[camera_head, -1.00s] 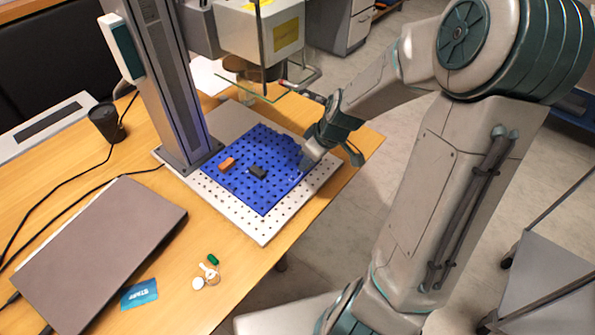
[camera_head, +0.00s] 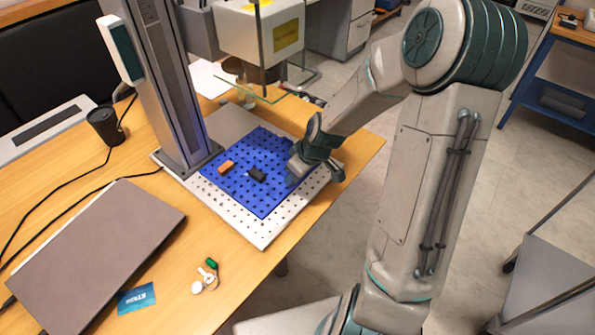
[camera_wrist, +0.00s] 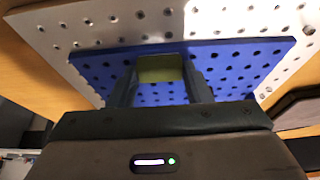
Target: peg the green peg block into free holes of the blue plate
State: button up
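The blue plate (camera_head: 262,206) with rows of holes lies on the white perforated board (camera_head: 258,233). My gripper (camera_head: 292,178) is low over the plate's right part in the head view. In the wrist view its two fingers flank a yellow-green block (camera_wrist: 160,68), which I take as the green peg block; it fills the space between them. The block's pegs are hidden, and I cannot tell whether it touches the plate. The head view does not show the block; my gripper hides it. Many holes of the plate (camera_wrist: 230,68) are bare around it.
An orange block (camera_head: 226,167) and a black block (camera_head: 257,174) sit on the plate, left of my gripper. A grey column (camera_head: 172,90) stands at the board's left corner. A glass pane (camera_head: 247,86) and machine head (camera_head: 262,35) hang behind. A laptop (camera_head: 95,255) lies front left.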

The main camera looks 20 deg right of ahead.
jog(key=shift+o, duration=1.4)
jog(key=shift+f+b, duration=0.2)
jog(key=shift+b, duration=0.1)
jog(key=w+d+p+v, duration=0.1)
jog(key=p+v, duration=0.3)
jog(key=v, duration=1)
jog(key=s+a+r+m+h, duration=0.1)
jog(key=s+a+r+m, duration=0.1)
jog(key=s, duration=0.6)
jog(key=s+a+r+m+g+h, duration=0.1)
jog(key=s+a+r+m, duration=0.1)
jog(key=s+r+m, duration=0.3)
jog(key=s+r, duration=0.2)
jog(key=s, duration=0.1)
jog(key=shift+s+a+r+h+p, duration=0.2)
jog(key=shift+s+a+h+p, duration=0.1)
jog(key=shift+s+h+p, duration=0.1)
